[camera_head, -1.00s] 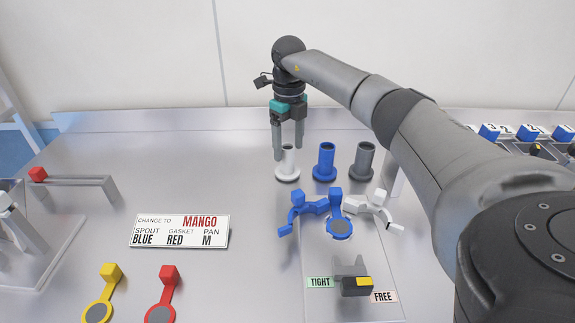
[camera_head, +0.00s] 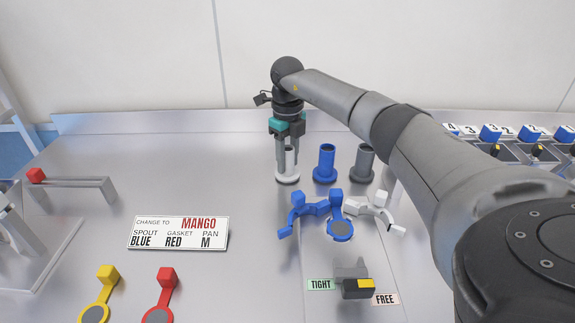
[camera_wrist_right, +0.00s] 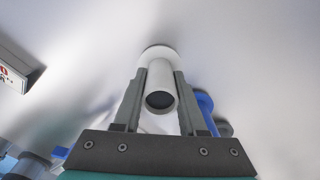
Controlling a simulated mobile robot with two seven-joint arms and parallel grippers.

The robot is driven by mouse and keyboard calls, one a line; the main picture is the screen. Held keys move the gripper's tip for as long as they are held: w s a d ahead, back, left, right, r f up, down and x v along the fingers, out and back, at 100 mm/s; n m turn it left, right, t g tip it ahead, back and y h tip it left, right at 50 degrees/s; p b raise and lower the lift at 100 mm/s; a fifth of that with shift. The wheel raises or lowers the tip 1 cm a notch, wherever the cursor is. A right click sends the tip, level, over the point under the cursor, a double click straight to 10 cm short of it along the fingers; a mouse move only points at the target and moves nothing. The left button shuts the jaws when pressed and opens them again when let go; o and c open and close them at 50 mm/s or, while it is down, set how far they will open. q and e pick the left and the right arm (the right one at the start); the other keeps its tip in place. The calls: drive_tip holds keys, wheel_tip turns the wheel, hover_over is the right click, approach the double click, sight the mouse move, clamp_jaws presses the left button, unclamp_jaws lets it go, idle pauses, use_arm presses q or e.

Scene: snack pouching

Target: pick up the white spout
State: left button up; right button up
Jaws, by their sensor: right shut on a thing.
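The white spout (camera_head: 288,177) stands upright on the steel table, at the left end of a row of three spouts. My right gripper (camera_head: 287,163) reaches down over it from above, with a finger on each side, and is shut on its tube. In the right wrist view the white spout (camera_wrist_right: 160,86) sits between the two fingers of the right gripper (camera_wrist_right: 160,95), its dark opening facing the camera. Its round base appears to rest on the table. My left gripper is not in view.
A blue spout (camera_head: 325,163) and a grey spout (camera_head: 362,163) stand just right. In front lie a blue clamp (camera_head: 301,212), a white clamp (camera_head: 377,213) and a blue gasket (camera_head: 340,228). A sign (camera_head: 179,233) reads MANGO, spout blue. Yellow (camera_head: 106,280) and red (camera_head: 167,285) gaskets lie front left.

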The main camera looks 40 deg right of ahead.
clamp_jaws()
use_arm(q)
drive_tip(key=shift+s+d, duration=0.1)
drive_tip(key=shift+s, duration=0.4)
use_arm(e)
drive_tip(key=shift+r, duration=0.1)
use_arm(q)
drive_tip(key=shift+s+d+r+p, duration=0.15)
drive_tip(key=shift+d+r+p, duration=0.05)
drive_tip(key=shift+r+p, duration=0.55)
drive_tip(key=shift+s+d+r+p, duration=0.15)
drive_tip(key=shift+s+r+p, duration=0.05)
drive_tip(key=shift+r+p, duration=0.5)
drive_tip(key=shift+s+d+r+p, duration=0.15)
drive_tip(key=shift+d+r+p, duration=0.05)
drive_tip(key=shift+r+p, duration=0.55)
use_arm(e)
wheel_tip(320, 180, up, 20)
